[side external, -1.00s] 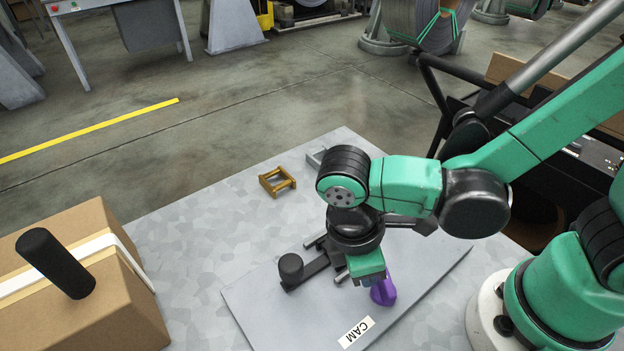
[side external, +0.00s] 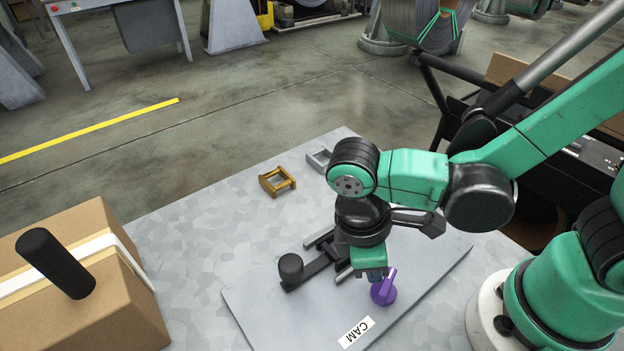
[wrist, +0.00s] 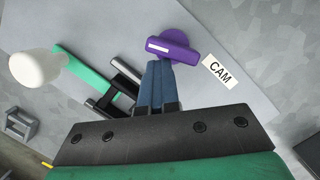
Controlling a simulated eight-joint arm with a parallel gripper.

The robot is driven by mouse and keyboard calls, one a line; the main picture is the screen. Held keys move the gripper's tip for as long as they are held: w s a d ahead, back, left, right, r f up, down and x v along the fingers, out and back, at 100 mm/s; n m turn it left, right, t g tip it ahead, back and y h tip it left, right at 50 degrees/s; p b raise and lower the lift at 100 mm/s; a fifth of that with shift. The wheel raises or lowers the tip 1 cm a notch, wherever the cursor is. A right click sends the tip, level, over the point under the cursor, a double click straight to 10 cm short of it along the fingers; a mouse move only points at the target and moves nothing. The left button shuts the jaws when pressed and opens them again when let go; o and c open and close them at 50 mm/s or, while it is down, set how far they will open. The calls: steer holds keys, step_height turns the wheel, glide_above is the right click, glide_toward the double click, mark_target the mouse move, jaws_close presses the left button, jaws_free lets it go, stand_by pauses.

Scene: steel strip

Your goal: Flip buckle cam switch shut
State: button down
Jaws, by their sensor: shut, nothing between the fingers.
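The cam switch is a purple rotary knob (side external: 384,291) on a grey plate (side external: 260,312), next to a white label reading CAM (side external: 356,332). In the wrist view the knob (wrist: 173,44) has a raised bar with a white stripe. My gripper (side external: 377,275) points down just behind the knob in the side view. In the wrist view my gripper's blue fingers (wrist: 156,70) are shut together and empty, with their tips at the knob's edge. I cannot tell if they touch it. The buckle is not clearly identifiable.
A black lever with a round knob (side external: 291,268) and metal bars sit on the plate left of my gripper. A brass buckle-like frame (side external: 277,182) and a grey one (side external: 320,158) lie at the back. A cardboard box (side external: 88,285) stands at left.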

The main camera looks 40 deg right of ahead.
steer(key=shift+s+a, duration=0.6)
steer(key=shift+a, duration=0.05)
steer(key=shift+w+a, duration=0.35)
steer(key=a, duration=0.1)
steer(key=w, duration=0.1)
steer(key=w+a, duration=0.1)
steer(key=shift+a+r, duration=0.25)
steer(key=shift+a, duration=0.1)
steer(key=v, duration=0.9)
steer(key=shift+r, duration=0.25)
